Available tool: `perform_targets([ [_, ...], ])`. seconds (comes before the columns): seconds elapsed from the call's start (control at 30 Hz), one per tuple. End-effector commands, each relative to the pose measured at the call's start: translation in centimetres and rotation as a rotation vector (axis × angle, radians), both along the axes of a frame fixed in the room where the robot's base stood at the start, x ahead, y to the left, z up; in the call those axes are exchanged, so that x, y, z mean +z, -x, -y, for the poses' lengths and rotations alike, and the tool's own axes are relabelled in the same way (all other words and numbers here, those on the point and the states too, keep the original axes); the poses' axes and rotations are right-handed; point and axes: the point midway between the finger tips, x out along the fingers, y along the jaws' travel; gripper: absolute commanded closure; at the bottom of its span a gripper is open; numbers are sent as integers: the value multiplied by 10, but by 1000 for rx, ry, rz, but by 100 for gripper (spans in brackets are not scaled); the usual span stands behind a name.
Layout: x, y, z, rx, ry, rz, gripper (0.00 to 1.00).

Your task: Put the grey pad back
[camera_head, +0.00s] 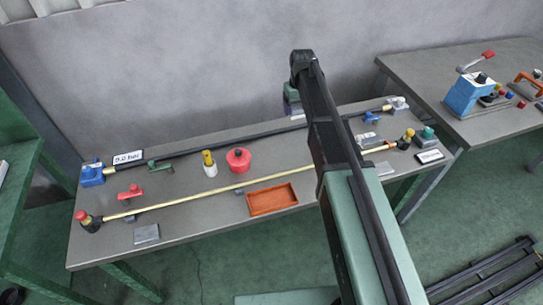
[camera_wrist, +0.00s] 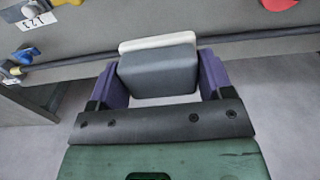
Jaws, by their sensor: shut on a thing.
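In the wrist view, my gripper (camera_wrist: 160,74) is shut on the grey pad (camera_wrist: 160,76), a rounded dark grey block with a pale plate (camera_wrist: 158,43) along its far side. The two purple fingers press on its left and right sides. The pad is held up, apart from the bench. Two flat grey plates lie on the bench, one at the front left (camera_head: 146,234) and one at the right (camera_head: 384,169), partly behind my arm.
The grey bench (camera_head: 200,222) carries long rods, an orange tray (camera_head: 272,200), a red round knob (camera_head: 238,160), a yellow-topped post (camera_head: 209,164), a blue block (camera_head: 92,175) and a white label (camera_head: 128,158). A second bench (camera_head: 455,75) holds a blue machine (camera_head: 467,93).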

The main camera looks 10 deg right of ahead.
Motion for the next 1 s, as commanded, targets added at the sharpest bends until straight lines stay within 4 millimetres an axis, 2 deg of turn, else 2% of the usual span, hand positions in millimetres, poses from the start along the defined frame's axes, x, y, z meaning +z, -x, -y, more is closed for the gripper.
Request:
perform_targets([
  [0.13,-3,0,0,-14,0,0,45],
  [0.23,-20,0,0,-14,0,0,45],
  [0.5,-111,0,0,-13,0,0,45],
  [0.63,-151,1,0,-13,0,0,45],
  [0.73,-163,1,1,-13,0,0,45],
  [0.9,-163,1,1,-13,0,0,45],
  [1.0,-183,1,1,-13,0,0,45],
])
